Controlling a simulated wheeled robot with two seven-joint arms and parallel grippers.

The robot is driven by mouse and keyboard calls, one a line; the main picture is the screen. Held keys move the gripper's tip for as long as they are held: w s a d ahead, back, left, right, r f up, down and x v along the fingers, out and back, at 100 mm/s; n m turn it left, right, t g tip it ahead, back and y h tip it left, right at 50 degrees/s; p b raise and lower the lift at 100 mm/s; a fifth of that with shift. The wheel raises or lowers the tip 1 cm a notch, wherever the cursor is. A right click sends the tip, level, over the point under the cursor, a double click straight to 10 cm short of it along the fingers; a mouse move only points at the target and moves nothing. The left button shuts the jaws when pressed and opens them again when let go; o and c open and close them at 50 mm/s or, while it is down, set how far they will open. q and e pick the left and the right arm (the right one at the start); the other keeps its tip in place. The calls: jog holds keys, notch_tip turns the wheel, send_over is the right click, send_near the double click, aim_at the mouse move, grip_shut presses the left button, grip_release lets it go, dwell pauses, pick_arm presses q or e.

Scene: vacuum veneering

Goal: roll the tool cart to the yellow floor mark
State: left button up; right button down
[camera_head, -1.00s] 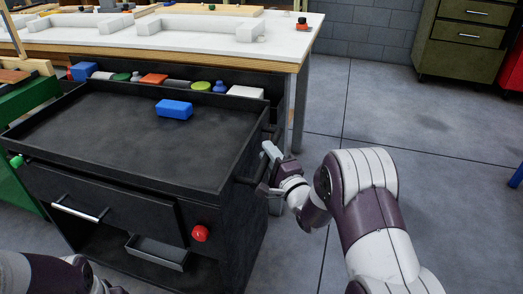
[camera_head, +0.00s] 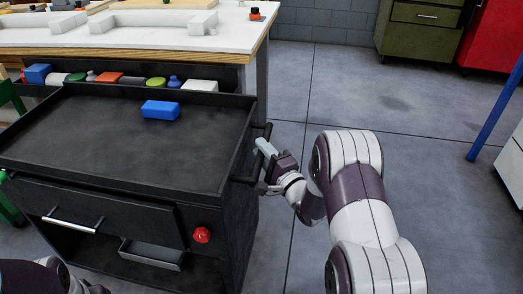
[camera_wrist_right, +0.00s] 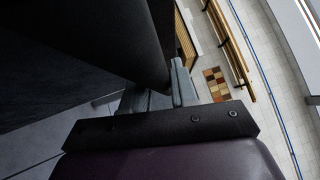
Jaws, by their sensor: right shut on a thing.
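The black tool cart (camera_head: 60,165) fills the left and middle of the head view, upright, with a shallow tray top, a drawer with a pale handle (camera_head: 72,224) and a red knob (camera_head: 202,235). A blue block (camera_head: 160,109) lies on its tray. My right gripper (camera_head: 266,150) is shut on the dark side handle (camera_head: 247,179) at the cart's right edge. Its grey fingers (camera_wrist_right: 160,97) show beside a dark bar in the right wrist view. Part of my left arm shows at the bottom left corner; its fingertips cannot be made out. No yellow floor mark is visible.
A white-topped workbench (camera_head: 130,37) stands close behind the cart, its shelf (camera_head: 225,77) holding several small coloured items. Olive (camera_head: 420,30) and red (camera_head: 497,45) cabinets stand at the back right. A blue post (camera_head: 492,112) and a pale cabinet stand at the right. Grey floor between is clear.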

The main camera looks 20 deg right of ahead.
jog(key=shift+f, duration=0.1)
jog(key=c, duration=1)
grip_release()
jog(key=p+v, duration=0.3)
jog(key=v, duration=0.9)
jog(key=shift+s+d, duration=0.15)
jog(key=shift+s, duration=0.2)
